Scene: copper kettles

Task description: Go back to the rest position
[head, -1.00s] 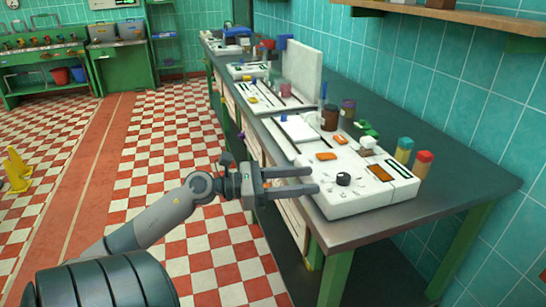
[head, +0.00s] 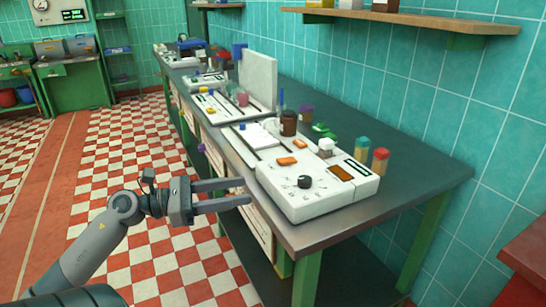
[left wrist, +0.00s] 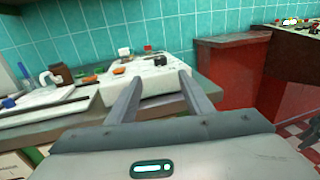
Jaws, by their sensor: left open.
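My left gripper (head: 246,191) comes in from the left in the head view. It is open and empty, with its two fingers pointing right toward the workbench edge. In the left wrist view the fingers (left wrist: 160,88) are spread, with nothing between them. A white panel (head: 325,203) with a black knob (head: 305,181) and orange pieces lies on the dark workbench (head: 410,193), right of the fingertips and apart from them.
Jars with teal (head: 361,148) and red (head: 380,160) tops stand behind the panel. A wooden shelf (head: 400,21) hangs on the tiled wall. A red cabinet (head: 520,265) stands at the right. Checkered floor (head: 130,150) left of the bench is open.

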